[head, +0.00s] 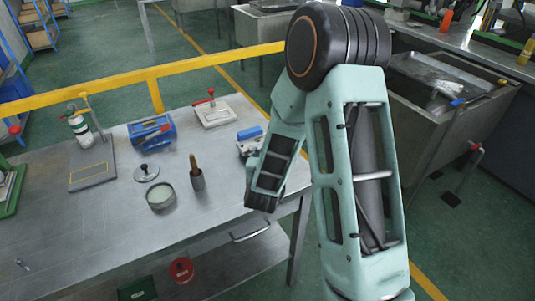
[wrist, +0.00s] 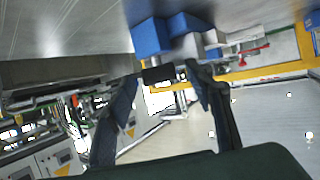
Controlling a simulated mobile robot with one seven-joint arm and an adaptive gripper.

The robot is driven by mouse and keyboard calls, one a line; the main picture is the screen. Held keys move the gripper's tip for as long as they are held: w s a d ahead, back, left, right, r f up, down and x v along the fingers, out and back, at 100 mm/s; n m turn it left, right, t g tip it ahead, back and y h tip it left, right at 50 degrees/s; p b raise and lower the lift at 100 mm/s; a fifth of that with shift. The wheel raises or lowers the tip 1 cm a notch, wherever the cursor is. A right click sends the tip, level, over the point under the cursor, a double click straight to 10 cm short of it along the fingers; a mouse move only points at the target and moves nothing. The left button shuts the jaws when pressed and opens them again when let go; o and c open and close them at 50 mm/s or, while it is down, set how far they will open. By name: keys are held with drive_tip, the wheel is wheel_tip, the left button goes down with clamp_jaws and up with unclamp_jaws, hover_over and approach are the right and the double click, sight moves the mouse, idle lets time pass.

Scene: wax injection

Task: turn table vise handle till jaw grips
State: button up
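The table vise (head: 250,133) stands near the right edge of the metal table. It has blue parts and a grey body, and my arm hides part of it in the head view. In the wrist view its two blue blocks (wrist: 151,37) show at the top centre, with grey metal between and beside them. A dark bar-like part (wrist: 158,74), perhaps the handle, shows between my fingertips. My gripper (wrist: 163,76) is open, its two dark fingers spread on either side of that part. I cannot tell whether either finger touches it. The head view hides the gripper behind my arm.
A yellow rail (head: 120,79) runs behind. A metal sink (head: 435,105) stands at right.

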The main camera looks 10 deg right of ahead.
drive_tip(key=v, duration=0.7)
drive_tip(key=shift+s, duration=0.2)
drive_tip(key=shift+a+r, duration=0.1)
